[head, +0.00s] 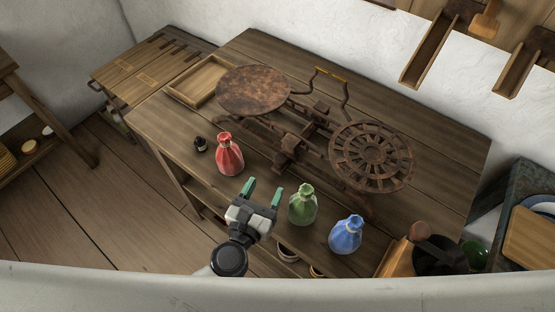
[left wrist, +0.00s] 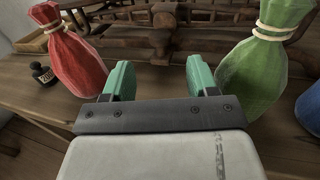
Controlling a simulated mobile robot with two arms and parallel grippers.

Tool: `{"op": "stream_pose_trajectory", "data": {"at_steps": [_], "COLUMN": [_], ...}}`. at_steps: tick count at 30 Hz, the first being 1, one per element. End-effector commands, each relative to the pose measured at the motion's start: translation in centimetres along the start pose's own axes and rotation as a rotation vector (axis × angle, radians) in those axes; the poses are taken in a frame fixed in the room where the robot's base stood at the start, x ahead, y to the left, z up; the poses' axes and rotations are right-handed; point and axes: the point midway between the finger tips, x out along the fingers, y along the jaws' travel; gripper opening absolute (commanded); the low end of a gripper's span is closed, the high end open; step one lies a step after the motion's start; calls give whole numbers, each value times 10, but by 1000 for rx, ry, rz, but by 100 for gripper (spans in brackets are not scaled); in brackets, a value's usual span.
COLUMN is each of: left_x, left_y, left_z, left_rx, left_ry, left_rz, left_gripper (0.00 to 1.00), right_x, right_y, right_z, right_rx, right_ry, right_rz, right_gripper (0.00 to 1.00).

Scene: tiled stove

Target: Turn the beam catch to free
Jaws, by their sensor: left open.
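A rusty balance scale stands on the wooden table, with a solid round pan (head: 253,90) on the left and a slotted round pan (head: 372,156) on the right. Its dark beam (head: 310,128) runs between them, and small blocks sit on it. A bracket with a yellow bar (head: 331,74) rises at the back. I cannot tell which part is the beam catch or how it is turned. My left gripper (head: 263,190) is open and empty at the table's front edge, in front of the scale and apart from it. In the left wrist view the scale's base (left wrist: 165,38) lies beyond the fingers.
A shallow wooden tray (head: 197,80) lies at the table's back left.

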Motion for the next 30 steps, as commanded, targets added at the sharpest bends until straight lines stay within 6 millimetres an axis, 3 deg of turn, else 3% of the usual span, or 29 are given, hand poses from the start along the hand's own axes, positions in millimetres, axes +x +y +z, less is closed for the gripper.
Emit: {"op": "stream_pose_trajectory", "data": {"at_steps": [6,12,24,25,30], "left_x": [44,71,80,80,80], "left_y": [0,0,0,0,0], "left_z": [3,2,1,1,1], "left_rx": [3,2,2,2,3], "left_ry": [-3,-2,0,0,-1], "left_rz": [1,1,1,1,2], "left_gripper": [58,58,58,57,31], "right_x": [-12,-15,-15,-15,-15], "right_y": [0,0,0,0,-1], "right_z": [-1,-1,-1,-1,-1], "right_rx": [0,0,0,0,0], "right_ry": [0,0,0,0,0], "right_rz": [-1,-1,-1,-1,-1], "right_gripper": [43,43,43,43,43]}}
